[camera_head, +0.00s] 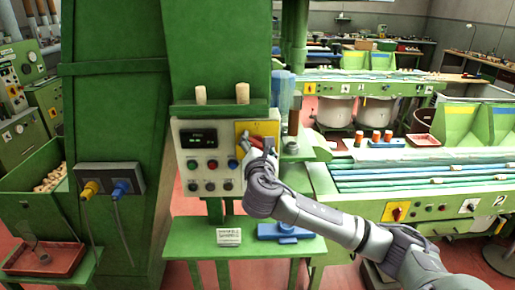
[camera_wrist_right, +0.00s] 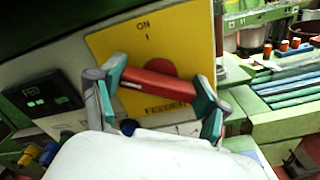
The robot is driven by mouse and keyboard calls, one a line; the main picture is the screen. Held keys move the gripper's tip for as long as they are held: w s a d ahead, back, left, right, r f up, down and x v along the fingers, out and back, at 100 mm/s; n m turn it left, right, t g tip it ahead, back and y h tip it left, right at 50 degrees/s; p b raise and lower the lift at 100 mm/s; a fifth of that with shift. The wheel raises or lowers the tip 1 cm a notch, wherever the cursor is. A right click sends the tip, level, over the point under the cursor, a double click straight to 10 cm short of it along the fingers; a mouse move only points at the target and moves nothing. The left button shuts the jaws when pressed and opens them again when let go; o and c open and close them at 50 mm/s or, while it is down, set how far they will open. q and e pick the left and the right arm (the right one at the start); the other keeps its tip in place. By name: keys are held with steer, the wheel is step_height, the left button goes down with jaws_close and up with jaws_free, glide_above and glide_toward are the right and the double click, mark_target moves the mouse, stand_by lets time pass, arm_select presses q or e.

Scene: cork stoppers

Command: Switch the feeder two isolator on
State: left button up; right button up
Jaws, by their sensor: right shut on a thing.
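The feeder isolator is a yellow plate (camera_head: 243,127) on the right part of a grey control panel (camera_head: 212,160). In the wrist view the yellow plate (camera_wrist_right: 120,48) reads "ON" with a mark at its top and "FEEDER" below, the rest of that word hidden. Its red handle (camera_wrist_right: 158,84) lies crosswise, nearly level, tipped slightly down to the right, over a round red hub. My right gripper (camera_wrist_right: 152,95) is shut on the handle, a finger at each end. In the head view my right gripper (camera_head: 256,148) covers much of the plate. My left gripper is out of view.
The panel has a dark green-lit display (camera_head: 203,138) and several buttons beside the isolator. Two corks (camera_head: 242,93) stand on the ledge above. Blue and yellow plugs (camera_head: 121,187) sit at left. A table with coloured strips (camera_head: 420,180) and orange-topped corks stands at right.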

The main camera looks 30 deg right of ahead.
steer(key=m, duration=0.2)
steer(key=m+b, duration=0.1)
steer(key=m, duration=0.1)
steer(key=m+b, duration=0.1)
steer(key=m, duration=0.1)
steer(key=shift+f+m, duration=0.25)
steer(key=shift+m, duration=0.05)
steer(key=m+b, duration=0.1)
steer(key=m, duration=0.3)
steer(key=shift+m+b, duration=0.35)
steer(key=shift+m, duration=0.05)
steer(key=o, duration=1.2)
steer(key=shift+d, duration=0.1)
steer(key=shift+c, duration=0.2)
steer(key=v, duration=1.2)
steer(key=shift+s, duration=0.1)
